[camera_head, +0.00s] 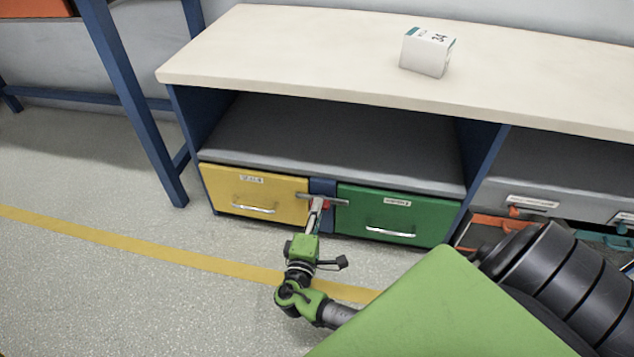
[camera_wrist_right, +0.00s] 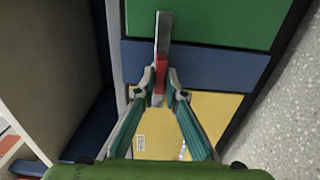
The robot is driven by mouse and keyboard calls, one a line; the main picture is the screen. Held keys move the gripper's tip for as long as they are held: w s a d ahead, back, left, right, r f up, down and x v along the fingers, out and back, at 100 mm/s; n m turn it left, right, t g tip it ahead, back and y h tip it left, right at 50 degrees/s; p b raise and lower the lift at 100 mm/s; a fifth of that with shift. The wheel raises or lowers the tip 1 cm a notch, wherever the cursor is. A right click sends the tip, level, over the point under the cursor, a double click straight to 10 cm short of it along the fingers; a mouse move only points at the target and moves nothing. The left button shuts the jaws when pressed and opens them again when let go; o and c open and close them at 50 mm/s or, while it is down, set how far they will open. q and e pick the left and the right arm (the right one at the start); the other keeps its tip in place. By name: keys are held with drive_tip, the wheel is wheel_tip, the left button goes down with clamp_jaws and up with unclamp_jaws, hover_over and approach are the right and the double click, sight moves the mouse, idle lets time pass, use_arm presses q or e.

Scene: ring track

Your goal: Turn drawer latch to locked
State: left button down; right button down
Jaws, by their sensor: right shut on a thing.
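The drawer latch (camera_head: 338,201) is a grey bar with a red middle part, on the blue post between the yellow drawer (camera_head: 280,190) and the green drawer (camera_head: 395,208). The bar lies roughly level across the post, its ends overlapping both drawer fronts. In the right wrist view the latch (camera_wrist_right: 163,35) runs from the green drawer (camera_wrist_right: 215,22) over the blue post to the yellow drawer (camera_wrist_right: 215,108). Both drawers look shut. My right gripper (camera_head: 317,204) is shut on the latch, its fingertips (camera_wrist_right: 160,80) on either side of the red part. My left gripper is out of view.
A pale bench top (camera_head: 290,52) overhangs the drawers and carries a small white box (camera_head: 424,56). An open grey shelf (camera_head: 340,140) lies above the drawers. Grey drawers (camera_head: 530,200) stand at the right. The floor in front is clear, with a yellow line (camera_head: 130,248).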

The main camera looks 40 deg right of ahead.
drive_tip(key=shift+w, duration=0.1)
drive_tip(key=c, duration=2.1)
unclamp_jaws()
drive_tip(key=shift+r, duration=0.1)
